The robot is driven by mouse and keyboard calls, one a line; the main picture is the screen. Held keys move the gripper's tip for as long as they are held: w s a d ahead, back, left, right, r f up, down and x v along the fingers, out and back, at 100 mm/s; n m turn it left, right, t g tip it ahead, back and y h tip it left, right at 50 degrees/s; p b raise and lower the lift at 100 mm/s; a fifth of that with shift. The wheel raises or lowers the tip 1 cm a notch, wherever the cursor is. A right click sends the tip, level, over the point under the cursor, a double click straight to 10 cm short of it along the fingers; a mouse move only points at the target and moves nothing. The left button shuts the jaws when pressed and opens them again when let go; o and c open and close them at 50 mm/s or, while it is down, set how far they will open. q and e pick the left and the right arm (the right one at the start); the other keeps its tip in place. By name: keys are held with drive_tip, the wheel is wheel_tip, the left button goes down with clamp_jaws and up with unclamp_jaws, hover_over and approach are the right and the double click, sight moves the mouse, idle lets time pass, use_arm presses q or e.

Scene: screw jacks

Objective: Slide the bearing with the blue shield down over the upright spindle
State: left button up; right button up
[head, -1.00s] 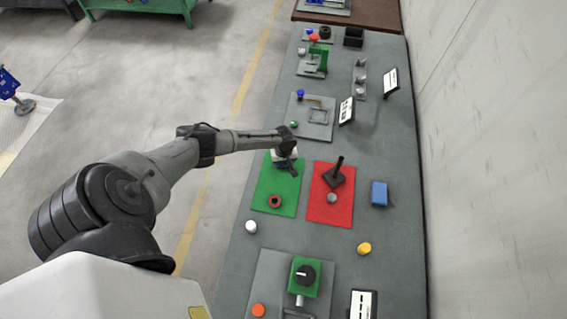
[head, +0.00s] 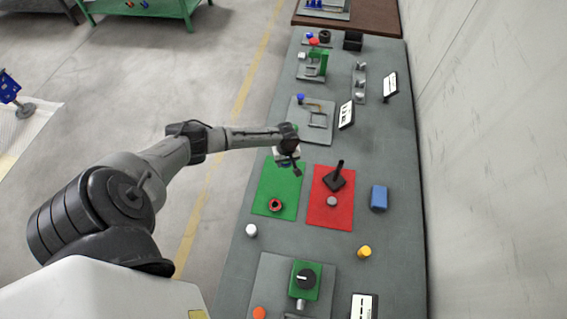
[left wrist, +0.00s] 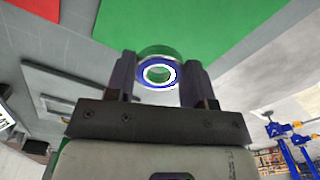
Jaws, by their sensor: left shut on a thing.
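My left gripper (head: 291,166) is shut on the bearing with the blue shield. In the left wrist view, that bearing (left wrist: 158,76) is a ring with a blue face, a pale inner ring and an open bore, held between the two fingers (left wrist: 158,68). In the head view the gripper mostly hides it, above the far end of the green mat (head: 268,188). The upright spindle (head: 340,168) is dark, on a black base on the red mat (head: 328,216), to the right of the gripper and apart from it. My right gripper is not in view.
A red ring (head: 275,204) lies on the green mat. A grey round piece (head: 332,201) sits on the red mat near the spindle base. A blue block (head: 379,197), a white cylinder (head: 251,230) and a yellow cylinder (head: 364,251) stand on the table nearby.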

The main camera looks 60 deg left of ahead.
use_arm(q)
drive_tip(key=w+d+r, duration=0.3)
drive_tip(key=d+r, duration=0.3)
drive_tip(key=d, duration=0.3)
drive_tip(key=w+d+r, duration=0.2)
drive_tip(key=w+r, duration=0.1)
drive_tip(key=w+d+r+p, duration=0.1)
drive_tip(key=w+r, duration=0.2)
drive_tip(key=w, duration=0.1)
drive_tip(key=w+d+r+p, duration=0.1)
drive_tip(key=w+d+r, duration=0.1)
drive_tip(key=w+r, duration=0.2)
drive_tip(key=shift+w+d, duration=0.2)
drive_tip(key=shift+d, duration=0.15)
drive_tip(key=shift+s+a+f, duration=0.15)
drive_tip(key=shift+s+f, duration=0.05)
